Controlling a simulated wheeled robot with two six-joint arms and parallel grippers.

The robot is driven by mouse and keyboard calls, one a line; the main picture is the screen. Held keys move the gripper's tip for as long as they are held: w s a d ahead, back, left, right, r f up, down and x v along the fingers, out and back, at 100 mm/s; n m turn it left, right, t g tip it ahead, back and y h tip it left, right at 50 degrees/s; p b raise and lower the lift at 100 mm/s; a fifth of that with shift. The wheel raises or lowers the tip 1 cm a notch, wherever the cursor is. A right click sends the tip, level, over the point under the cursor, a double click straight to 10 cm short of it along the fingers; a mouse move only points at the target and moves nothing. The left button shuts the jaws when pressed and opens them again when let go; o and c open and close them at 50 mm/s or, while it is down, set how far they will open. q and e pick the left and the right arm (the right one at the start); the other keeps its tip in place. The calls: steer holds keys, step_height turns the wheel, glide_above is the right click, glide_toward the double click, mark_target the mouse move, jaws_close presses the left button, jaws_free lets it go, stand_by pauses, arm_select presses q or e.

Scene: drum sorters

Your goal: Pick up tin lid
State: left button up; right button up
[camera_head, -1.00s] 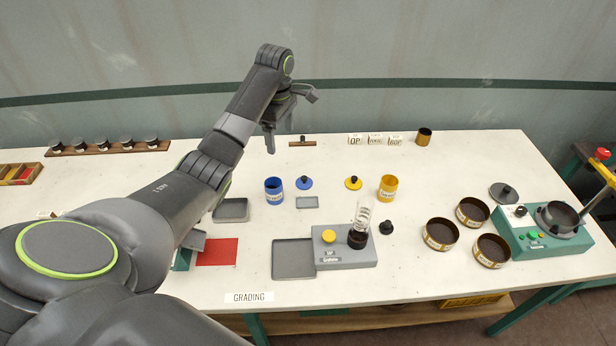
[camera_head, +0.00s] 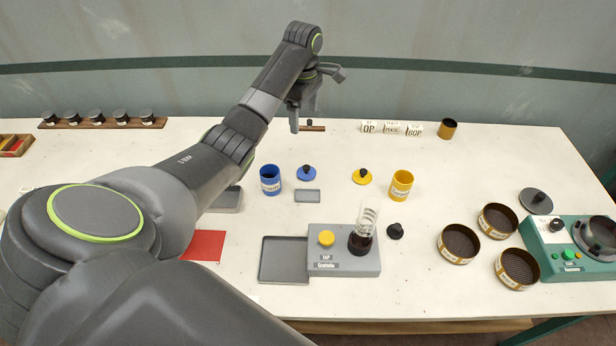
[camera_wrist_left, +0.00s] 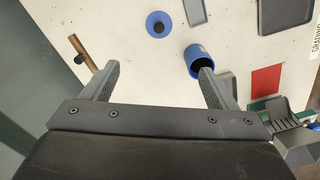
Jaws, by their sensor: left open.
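A blue tin lid (camera_head: 307,173) with a dark knob lies flat on the white table, right of the open blue tin (camera_head: 270,181). A yellow tin lid (camera_head: 362,177) with a dark knob lies left of the yellow tin (camera_head: 401,184). My left gripper (camera_head: 317,98) is open and empty, raised near the table's back edge. In the left wrist view, its fingers (camera_wrist_left: 158,72) are spread wide. The blue lid (camera_wrist_left: 158,24) shows beyond and between the fingertips, and the blue tin (camera_wrist_left: 200,62) shows by one finger. My right gripper is out of view.
A small wooden strip with a knob (camera_head: 312,128) lies near the back edge. A small grey tray (camera_head: 307,196) lies in front of the blue lid. A grey tapping device (camera_head: 343,263), several brown sieves (camera_head: 458,244) and a green machine (camera_head: 570,250) stand at front right.

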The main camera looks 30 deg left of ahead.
arm_select(q)
step_height(320, 180, down, 3)
steer(key=b, duration=0.9)
glide_toward(306, 167)
steer(key=shift+a+f, duration=0.2)
step_height(306, 167, down, 4)
steer(key=shift+r+p, duration=0.25)
steer(key=shift+p, duration=0.25)
steer(key=shift+d+f+p, duration=0.2)
steer(key=shift+f+p, duration=0.3)
steer(key=shift+f, duration=2.65)
steer(key=c, duration=1)
